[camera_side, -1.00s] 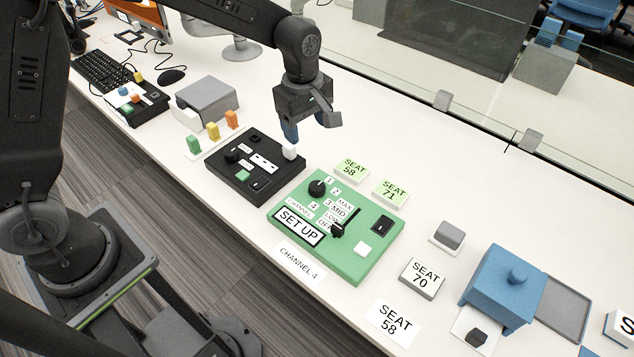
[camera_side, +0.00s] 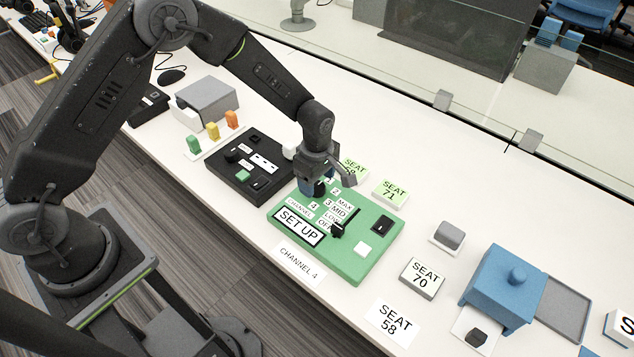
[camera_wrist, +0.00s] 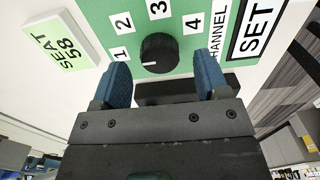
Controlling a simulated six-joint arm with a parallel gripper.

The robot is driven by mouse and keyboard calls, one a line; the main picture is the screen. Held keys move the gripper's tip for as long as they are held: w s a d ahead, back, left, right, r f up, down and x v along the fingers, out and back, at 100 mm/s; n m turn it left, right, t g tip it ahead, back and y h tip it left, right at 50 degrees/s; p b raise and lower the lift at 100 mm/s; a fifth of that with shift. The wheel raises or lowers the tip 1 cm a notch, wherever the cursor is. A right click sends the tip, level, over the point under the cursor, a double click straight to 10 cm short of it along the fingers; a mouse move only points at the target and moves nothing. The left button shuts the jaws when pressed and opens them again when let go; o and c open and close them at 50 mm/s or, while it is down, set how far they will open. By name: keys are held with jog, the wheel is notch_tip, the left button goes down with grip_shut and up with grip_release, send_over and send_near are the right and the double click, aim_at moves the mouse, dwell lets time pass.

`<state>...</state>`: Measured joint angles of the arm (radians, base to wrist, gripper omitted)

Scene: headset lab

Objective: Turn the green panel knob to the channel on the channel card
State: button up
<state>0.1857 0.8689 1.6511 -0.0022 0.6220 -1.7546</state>
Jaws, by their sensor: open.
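The green panel (camera_side: 345,262) lies on the white table, with a black channel knob (camera_wrist: 160,50) beside labels 1 to 4. In the wrist view the knob's white mark faces left, roughly toward label 1 (camera_wrist: 121,54); label 4 (camera_wrist: 193,23) is on the right. The channel card (camera_side: 302,264) reads "CHANNEL 4" and lies along the panel's front edge. My gripper (camera_wrist: 162,72) is open, its blue fingers on either side of the knob's near side, not gripping it. In the side view my gripper (camera_side: 319,184) is low over the knob and partly hides it.
A black panel (camera_side: 240,178) stands close on the left. Seat cards (camera_side: 390,189) lie behind; a blue box (camera_side: 502,285) stands at the right.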

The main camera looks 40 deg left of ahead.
jog(key=shift+f, duration=0.9)
jog(key=c, duration=0.9)
